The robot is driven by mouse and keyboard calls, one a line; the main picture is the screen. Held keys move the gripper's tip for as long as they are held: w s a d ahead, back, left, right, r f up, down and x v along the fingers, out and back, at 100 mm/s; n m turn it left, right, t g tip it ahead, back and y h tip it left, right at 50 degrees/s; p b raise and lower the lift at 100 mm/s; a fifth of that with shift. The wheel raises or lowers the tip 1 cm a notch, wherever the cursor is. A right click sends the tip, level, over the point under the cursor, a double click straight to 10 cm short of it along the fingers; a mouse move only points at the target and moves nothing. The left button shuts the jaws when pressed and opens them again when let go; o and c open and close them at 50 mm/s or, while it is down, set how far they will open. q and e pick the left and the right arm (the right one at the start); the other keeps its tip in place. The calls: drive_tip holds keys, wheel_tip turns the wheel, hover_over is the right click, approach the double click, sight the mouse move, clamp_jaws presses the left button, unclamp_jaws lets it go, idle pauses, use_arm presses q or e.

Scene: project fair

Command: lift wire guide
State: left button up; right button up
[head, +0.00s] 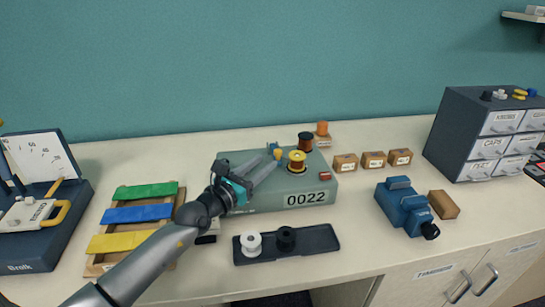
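A grey-green box marked 0022 (307,198) stands on the bench. On its top is a small blue part (272,147) with a yellow knob-like piece (278,154) beside it; this looks like the wire guide, but it is too small to be sure. My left gripper (273,164) reaches over the left part of the box, its two fingers apart and pointing toward that part. Nothing shows between the fingers. They hide some of the box top. My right gripper is out of view.
A dark tray (318,240) holds a white and a black spool in front. Coloured strips lie on a wooden rack (93,268) at left. A blue device (404,207) stands right.

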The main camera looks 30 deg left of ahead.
sight(275, 153)
use_arm(q)
drive_tip(key=shift+w+d+b, duration=0.2)
drive_tip(key=shift+w, duration=1)
drive_tip(key=shift+w+d+b, duration=0.15)
drive_tip(key=shift+w+b, duration=0.05)
drive_tip(key=shift+w, duration=1)
clamp_jaws()
